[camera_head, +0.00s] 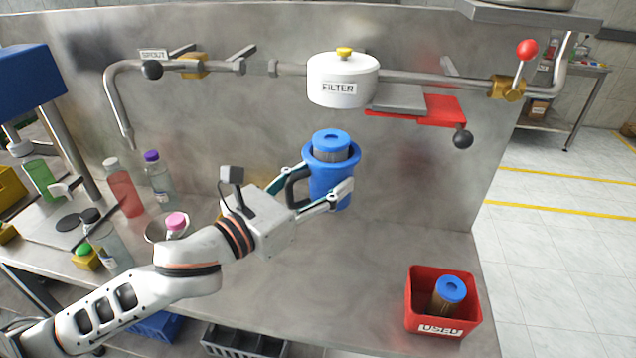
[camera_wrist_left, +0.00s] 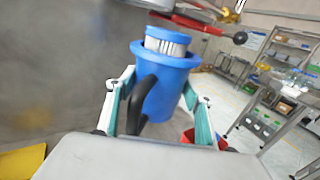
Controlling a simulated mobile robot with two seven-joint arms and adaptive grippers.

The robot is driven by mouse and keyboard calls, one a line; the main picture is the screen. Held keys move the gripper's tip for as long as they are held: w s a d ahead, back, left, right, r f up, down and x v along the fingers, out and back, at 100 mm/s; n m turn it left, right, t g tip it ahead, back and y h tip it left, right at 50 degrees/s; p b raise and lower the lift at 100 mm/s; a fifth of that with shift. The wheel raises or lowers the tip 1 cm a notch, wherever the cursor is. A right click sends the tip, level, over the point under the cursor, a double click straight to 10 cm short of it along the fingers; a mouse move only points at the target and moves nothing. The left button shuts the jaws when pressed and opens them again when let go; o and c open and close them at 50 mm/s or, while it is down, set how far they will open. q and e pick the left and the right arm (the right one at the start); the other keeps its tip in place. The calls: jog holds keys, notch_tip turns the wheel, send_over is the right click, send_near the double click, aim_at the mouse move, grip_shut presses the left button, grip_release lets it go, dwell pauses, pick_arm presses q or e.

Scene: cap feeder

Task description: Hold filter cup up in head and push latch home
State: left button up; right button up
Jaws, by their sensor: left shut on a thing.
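The blue filter cup (camera_head: 330,183) has a dark handle and holds a filter cartridge with a blue top (camera_head: 331,142). My left gripper (camera_head: 318,196) is shut on the cup and holds it upright in the air, below the head and apart from it. The cup also shows in the left wrist view (camera_wrist_left: 165,85). The white filter head (camera_head: 342,82) labelled FILTER sits in the pipe line on the back wall. The red latch (camera_head: 440,109) with a black ball knob (camera_head: 462,138) is to the right of the head. My right gripper is not in view.
A red USED bin (camera_head: 443,318) with a used cartridge (camera_head: 449,293) stands at the bench's front right. A red-knobbed valve (camera_head: 508,87) is on the pipe at right. Bottles (camera_head: 122,186) stand at left. The bench under the cup is clear.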

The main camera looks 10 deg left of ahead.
pick_arm(q)
jog(key=shift+w+r, duration=0.15)
jog(key=shift+w, duration=0.7)
jog(key=shift+w+r, duration=0.1)
jog(key=shift+w, duration=0.7)
jog(key=w+r, duration=0.5)
jog(key=w, duration=0.3)
jog(key=shift+w, duration=0.15)
dwell(0.5)
dwell(0.4)
dwell(0.4)
